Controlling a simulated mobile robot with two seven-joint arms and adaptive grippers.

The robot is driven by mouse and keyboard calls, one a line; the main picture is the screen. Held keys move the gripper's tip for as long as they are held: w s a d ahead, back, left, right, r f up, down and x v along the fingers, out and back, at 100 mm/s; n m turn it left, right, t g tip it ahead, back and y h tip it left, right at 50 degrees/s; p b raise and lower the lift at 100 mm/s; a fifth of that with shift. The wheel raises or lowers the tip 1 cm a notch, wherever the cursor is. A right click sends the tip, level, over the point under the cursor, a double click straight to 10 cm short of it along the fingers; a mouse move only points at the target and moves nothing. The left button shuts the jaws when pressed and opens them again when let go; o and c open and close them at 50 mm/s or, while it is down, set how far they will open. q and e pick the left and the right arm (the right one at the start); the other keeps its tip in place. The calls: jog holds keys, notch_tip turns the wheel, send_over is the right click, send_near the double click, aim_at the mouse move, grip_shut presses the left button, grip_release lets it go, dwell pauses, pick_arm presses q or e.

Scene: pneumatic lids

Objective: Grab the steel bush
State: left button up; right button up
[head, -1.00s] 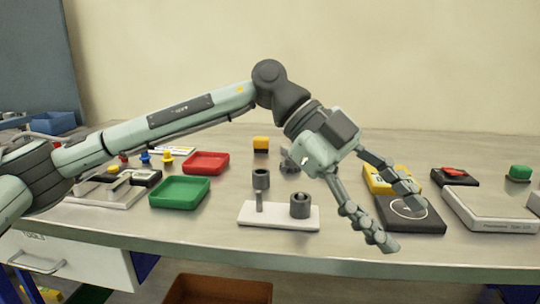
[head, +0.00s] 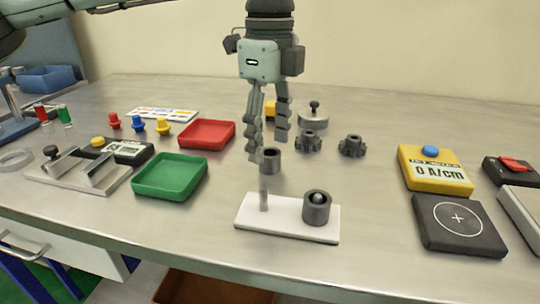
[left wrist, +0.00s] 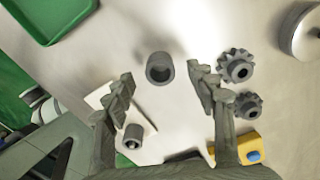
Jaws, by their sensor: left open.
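The steel bush (head: 272,162), a short grey hollow cylinder, shows in the head view just behind the top of a thin grey post (head: 264,198). In the left wrist view the bush (left wrist: 160,68) shows its open bore and lies outside the outline of the white base plate. My left gripper (head: 268,146) points down over it, open and empty. In the left wrist view the bush appears between the spread fingers (left wrist: 161,80), with clear gaps on both sides. Contact is not visible. My right gripper is out of view.
The white plate (head: 250,223) carries the post and a second grey cylinder (head: 316,208) with a ball-like top inside. Two gears (head: 352,146) stand behind to the right. Green (head: 150,192) and red (head: 222,143) trays lie left. A yellow meter (head: 420,180) and black pad (head: 465,240) stand right.

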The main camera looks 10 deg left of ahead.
pick_arm(q)
jog(key=shift+f, duration=0.8)
jog(key=shift+c, duration=0.6)
grip_shut()
jog(key=shift+r, duration=0.2)
